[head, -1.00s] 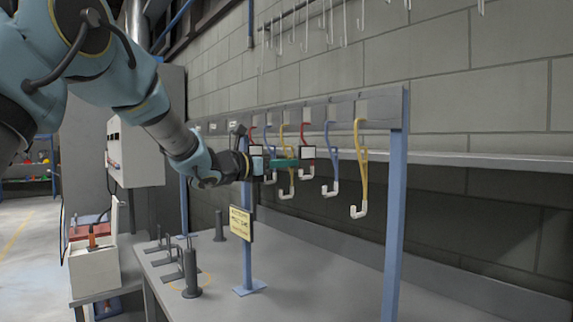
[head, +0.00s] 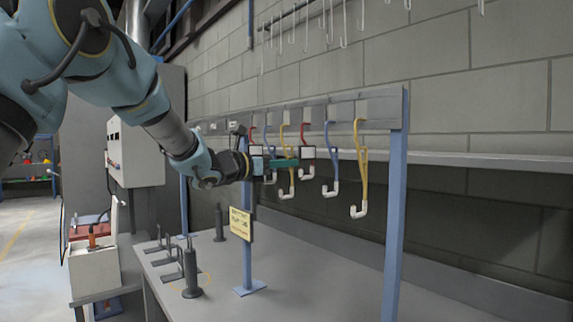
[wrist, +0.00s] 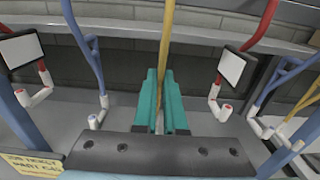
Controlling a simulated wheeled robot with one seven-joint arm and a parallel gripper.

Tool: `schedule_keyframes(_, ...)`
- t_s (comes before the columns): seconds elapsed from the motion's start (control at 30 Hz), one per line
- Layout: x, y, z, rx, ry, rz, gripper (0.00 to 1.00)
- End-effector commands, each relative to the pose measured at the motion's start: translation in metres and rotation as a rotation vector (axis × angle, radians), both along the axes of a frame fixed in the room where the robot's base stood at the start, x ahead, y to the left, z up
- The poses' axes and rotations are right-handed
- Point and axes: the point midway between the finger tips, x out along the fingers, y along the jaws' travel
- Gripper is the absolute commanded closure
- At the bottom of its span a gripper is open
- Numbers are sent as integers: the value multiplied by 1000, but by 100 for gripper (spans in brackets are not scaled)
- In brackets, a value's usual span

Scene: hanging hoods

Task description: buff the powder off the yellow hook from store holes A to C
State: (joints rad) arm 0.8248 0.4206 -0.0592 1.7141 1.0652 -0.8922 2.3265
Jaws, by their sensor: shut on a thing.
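Several hooks hang from the grey rail (head: 340,108). My gripper (head: 286,162) has teal fingers, which are closed around the shank of a yellow hook (head: 282,136) in the middle of the row. In the wrist view the fingers (wrist: 164,105) stand on both sides of the yellow shank (wrist: 167,35). The hook hangs upright, and its white tip shows below the fingers in the head view. I cannot make out powder on it, nor read any hole letters on the rail.
A red hook (head: 306,138) with a white tag and a blue hook (head: 328,155) hang close on the right. Another yellow hook (head: 361,165) hangs by the blue post (head: 394,220). A yellow sign (head: 241,223) and dark stands are by the grey bench (head: 310,275).

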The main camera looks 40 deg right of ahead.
Motion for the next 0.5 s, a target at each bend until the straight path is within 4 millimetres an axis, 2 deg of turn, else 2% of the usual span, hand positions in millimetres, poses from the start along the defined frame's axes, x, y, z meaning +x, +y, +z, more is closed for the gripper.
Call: schedule_keyframes(0.5,0,0,10,-1,-1,-1,100)
